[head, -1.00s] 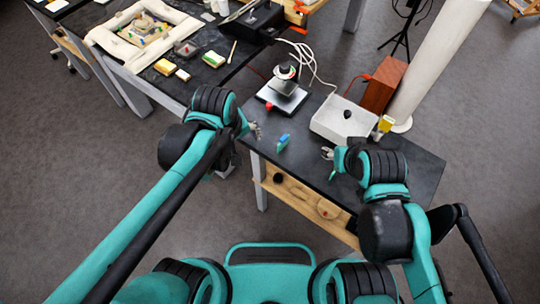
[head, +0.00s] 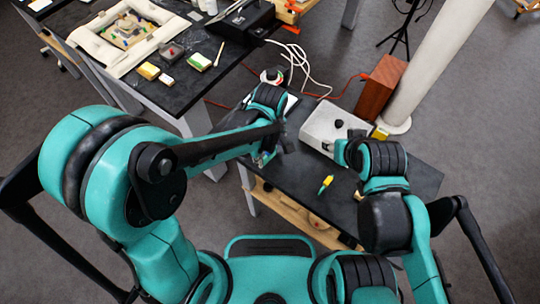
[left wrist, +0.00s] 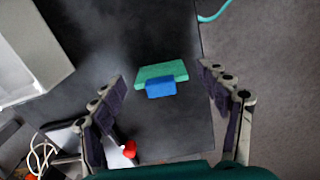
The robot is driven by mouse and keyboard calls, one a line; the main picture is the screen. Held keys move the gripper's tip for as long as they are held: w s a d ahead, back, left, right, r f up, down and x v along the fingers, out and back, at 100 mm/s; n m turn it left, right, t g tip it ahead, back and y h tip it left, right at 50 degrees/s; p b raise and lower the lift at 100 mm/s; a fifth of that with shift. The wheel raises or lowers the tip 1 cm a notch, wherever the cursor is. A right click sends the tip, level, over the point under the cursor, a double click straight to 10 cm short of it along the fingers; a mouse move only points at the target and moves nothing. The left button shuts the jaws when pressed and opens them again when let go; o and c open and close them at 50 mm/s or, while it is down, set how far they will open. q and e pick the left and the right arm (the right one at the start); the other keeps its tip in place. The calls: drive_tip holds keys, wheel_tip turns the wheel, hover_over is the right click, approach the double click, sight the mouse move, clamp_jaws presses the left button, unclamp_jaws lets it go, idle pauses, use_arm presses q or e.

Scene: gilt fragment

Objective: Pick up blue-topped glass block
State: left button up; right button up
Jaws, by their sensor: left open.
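The blue-topped glass block shows in the left wrist view as a green slab (left wrist: 155,75) with a blue piece (left wrist: 161,87) against it, on the black table. My left gripper (left wrist: 165,85) is open, with one finger on each side of the block and a gap to both. Nothing is held in it. In the head view my left gripper (head: 266,158) is over the table's left part, and my arm largely hides the block there. My right gripper (head: 329,147) is beside the white tray, partly hidden by its own arm, and its jaws are not clear.
A white tray (head: 318,128) stands at the back of the table, with a reddish-brown box (head: 383,83) behind it. A small yellow and green item (head: 326,184) is on the table right of my left gripper. A red-knobbed item (left wrist: 130,149) lies near the left finger.

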use_arm(q)
drive_tip(key=shift+f, duration=0.35)
drive_tip(key=c, duration=1.2)
drive_tip(key=shift+c, duration=0.2)
